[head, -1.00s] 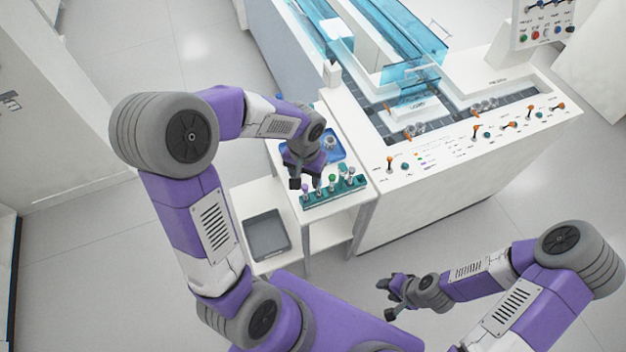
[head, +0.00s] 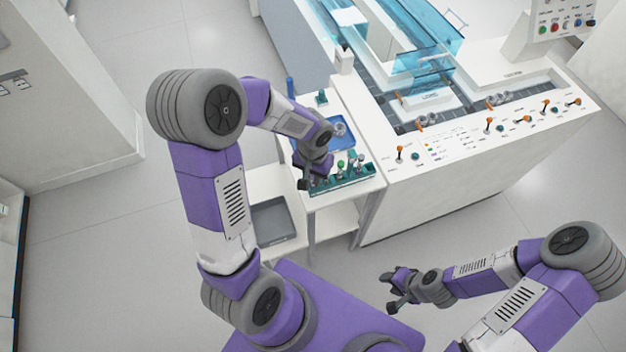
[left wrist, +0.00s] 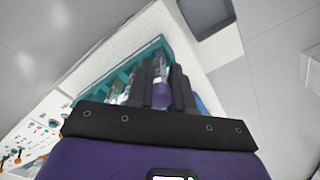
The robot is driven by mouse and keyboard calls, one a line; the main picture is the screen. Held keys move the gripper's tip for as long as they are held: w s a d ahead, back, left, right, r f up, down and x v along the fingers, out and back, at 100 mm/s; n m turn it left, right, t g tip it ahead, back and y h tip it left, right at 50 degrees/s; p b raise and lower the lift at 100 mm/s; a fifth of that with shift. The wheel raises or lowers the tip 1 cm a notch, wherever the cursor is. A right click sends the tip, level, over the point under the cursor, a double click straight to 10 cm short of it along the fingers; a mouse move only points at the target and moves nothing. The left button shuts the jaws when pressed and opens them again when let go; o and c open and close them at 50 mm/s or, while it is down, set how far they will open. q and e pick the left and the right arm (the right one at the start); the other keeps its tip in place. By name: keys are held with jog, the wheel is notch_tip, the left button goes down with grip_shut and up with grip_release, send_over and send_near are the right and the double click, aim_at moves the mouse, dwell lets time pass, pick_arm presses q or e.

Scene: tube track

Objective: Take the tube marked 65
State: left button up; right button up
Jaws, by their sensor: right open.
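The teal tube rack (head: 345,180) stands on the small white table beside the machine and holds several tubes with coloured caps, one of them green (head: 341,164). My left gripper (head: 303,184) is at the rack's left end. In the left wrist view the rack (left wrist: 118,75) lies beyond the fingers. A tube with a purple end (left wrist: 161,93) shows between the two dark fingers of my left gripper (left wrist: 163,85), close to both; I cannot tell if they grip it. No number is readable on any tube. My right gripper (head: 389,291) is open and empty, over the floor.
A blue tray (head: 342,132) lies behind the rack on the white table. A grey bin (head: 271,222) sits on the lower shelf. The large white machine (head: 440,190) with levers and blue transparent covers stands close on the right. The floor in front is clear.

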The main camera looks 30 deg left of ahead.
pick_arm(q)
jog(key=shift+c, duration=1.1)
notch_tip(320, 180, up, 10)
jog(key=p, duration=0.3)
